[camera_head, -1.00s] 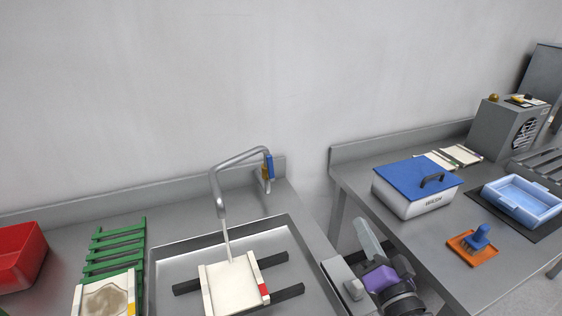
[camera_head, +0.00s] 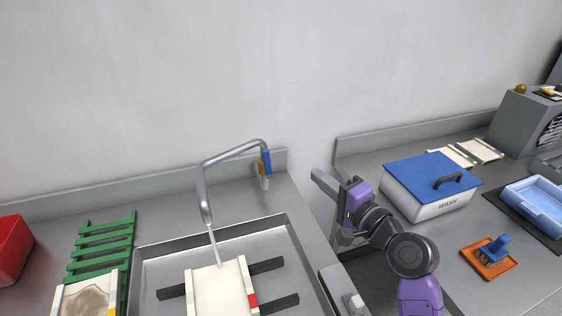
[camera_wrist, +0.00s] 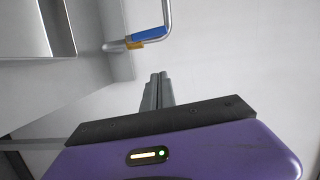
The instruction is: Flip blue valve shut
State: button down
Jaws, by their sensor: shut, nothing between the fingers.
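The blue valve (camera_head: 266,162) is a small blue lever on the curved metal faucet (camera_head: 203,185) at the back right of the sink. It stands upright along the pipe, with a brass part beside it. Water runs from the spout (camera_head: 212,235) onto a white tray (camera_head: 215,290) in the sink. In the wrist view the blue valve (camera_wrist: 148,33) lies ahead of the fingers with the brass fitting (camera_wrist: 134,44) next to it. My gripper (camera_head: 318,176) is shut and empty, to the right of the valve and apart from it. It also shows in the wrist view (camera_wrist: 157,76).
The sink rim (camera_head: 310,265) and a green rack (camera_head: 103,245) are on the left counter. A blue-lidded white box (camera_head: 430,205) stands on the right table, near my arm. A blue basin (camera_head: 535,200) and an orange base with a blue handle (camera_head: 490,260) lie further right.

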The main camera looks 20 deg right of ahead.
aim_at(267, 164)
jog(key=w+a+p, duration=0.3)
jog(key=w+a, duration=0.3)
jog(key=w, duration=0.3)
jog(key=shift+w+a+f, duration=0.2)
jog(key=shift+w+f, duration=0.1)
jog(key=shift+w, duration=0.1)
dwell(0.4)
